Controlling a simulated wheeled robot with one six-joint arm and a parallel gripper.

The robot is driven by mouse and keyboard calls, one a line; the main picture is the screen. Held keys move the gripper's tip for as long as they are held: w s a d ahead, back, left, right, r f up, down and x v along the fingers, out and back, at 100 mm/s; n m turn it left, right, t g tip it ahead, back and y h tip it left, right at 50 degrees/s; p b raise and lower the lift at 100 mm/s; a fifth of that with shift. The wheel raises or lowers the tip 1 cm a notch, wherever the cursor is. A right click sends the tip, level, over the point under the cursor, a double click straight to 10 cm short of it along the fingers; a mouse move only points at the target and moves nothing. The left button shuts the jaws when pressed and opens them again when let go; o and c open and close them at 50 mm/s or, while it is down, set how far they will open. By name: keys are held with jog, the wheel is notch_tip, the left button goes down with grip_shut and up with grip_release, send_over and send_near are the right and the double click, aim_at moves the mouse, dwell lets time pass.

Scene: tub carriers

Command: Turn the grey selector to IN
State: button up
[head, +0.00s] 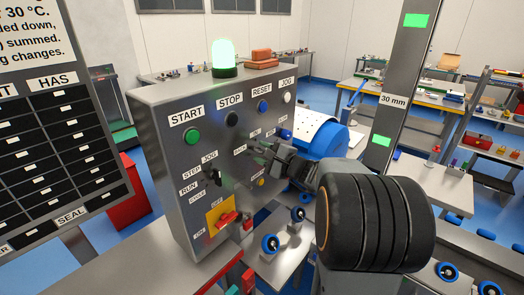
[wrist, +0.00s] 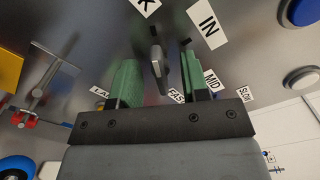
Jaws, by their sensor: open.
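The grey selector (wrist: 158,62) is a narrow metallic lever knob on the grey panel in the wrist view. Its upper end points up, below a partly cut-off label ending in K (wrist: 146,5) and left of the IN label (wrist: 208,24). My gripper (wrist: 161,66) is open, with one green finger on each side of the selector and a visible gap to both. In the head view my gripper (head: 260,152) is at the panel's front face (head: 180,135), below the blue button, and the selector is largely hidden there.
A green START button (head: 193,136), dark STOP button (head: 231,118), blue RESET button (head: 263,106) and white JOG button (head: 287,97) line the panel's top. A lit green lamp (head: 224,55) stands on top.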

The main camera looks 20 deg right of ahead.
jog(key=shift+w+a, duration=0.1)
grip_shut()
dwell(0.4)
jog(key=shift+m, duration=0.3)
jog(key=m, duration=0.5)
jog(key=shift+b, duration=0.35)
jog(key=m, duration=0.3)
jog(key=shift+r+p, duration=0.15)
jog(key=shift+p, duration=0.2)
jog(key=shift+d+m+p, duration=0.2)
jog(key=shift+m+p, duration=0.25)
jog(key=shift+m, duration=1.25)
